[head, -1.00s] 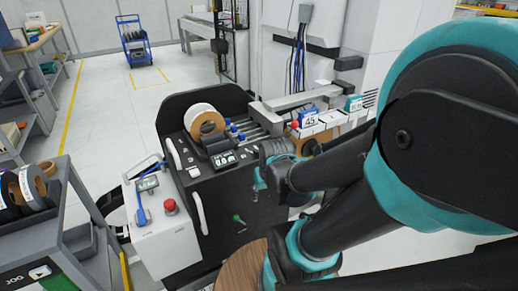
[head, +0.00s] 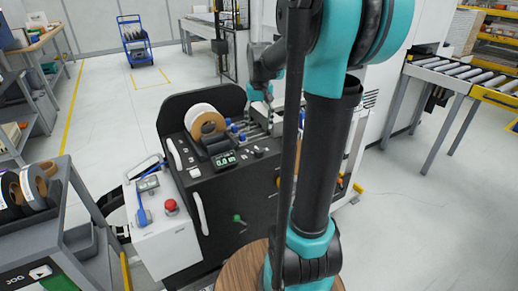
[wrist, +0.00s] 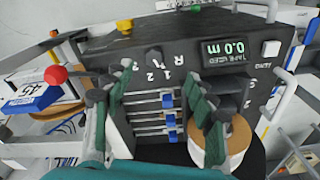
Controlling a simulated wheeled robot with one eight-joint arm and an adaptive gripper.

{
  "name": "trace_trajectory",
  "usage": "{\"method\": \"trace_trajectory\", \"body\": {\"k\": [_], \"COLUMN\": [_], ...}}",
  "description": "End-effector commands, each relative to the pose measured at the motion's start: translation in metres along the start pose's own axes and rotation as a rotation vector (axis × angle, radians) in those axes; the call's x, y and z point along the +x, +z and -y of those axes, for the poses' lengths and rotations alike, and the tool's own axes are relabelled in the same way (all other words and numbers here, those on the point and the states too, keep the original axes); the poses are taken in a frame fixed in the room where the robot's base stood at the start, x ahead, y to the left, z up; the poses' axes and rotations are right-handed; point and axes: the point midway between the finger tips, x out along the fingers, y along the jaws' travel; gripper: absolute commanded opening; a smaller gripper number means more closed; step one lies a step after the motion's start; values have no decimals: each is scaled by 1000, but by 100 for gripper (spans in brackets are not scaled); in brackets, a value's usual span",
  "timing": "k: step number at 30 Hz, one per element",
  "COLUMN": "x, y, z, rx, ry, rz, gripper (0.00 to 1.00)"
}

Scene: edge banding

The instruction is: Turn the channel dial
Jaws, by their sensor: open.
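The black edge-banding machine shows in the head view with a lit "0.0 m" readout (head: 225,160). In the wrist view the readout (wrist: 226,49) is at the upper right. A dark dial (wrist: 153,57) sits beside the marks "1 2" on the panel, and its pointer direction is too small to tell. My gripper (wrist: 158,73) is open and empty, its two green-grey fingers spread on either side of the "1 2" marks. In the head view my gripper (head: 261,98) is over the machine's back edge, partly hidden by my arm.
A tape roll (wrist: 232,140) lies right beside the right finger. Blue-clipped rods (wrist: 168,112) run between the fingers. A white box with a red button (head: 170,205) stands left of the machine. Open floor lies at right.

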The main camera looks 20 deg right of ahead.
Motion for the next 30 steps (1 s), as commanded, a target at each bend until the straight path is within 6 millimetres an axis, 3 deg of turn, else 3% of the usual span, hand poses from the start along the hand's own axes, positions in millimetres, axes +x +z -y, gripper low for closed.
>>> {"method": "trace_trajectory", "body": {"k": [3,7,11,17,30], "x": [-19,-28,-24,6,93], "y": [-28,-40,-41,-39,-32], "z": [-4,-7,-7,-7,-7], "rx": [15,23,25,24,24], "ry": [3,4,4,4,4], "rz": [42,65,71,70,69], "gripper": [56,56,56,56,56]}}
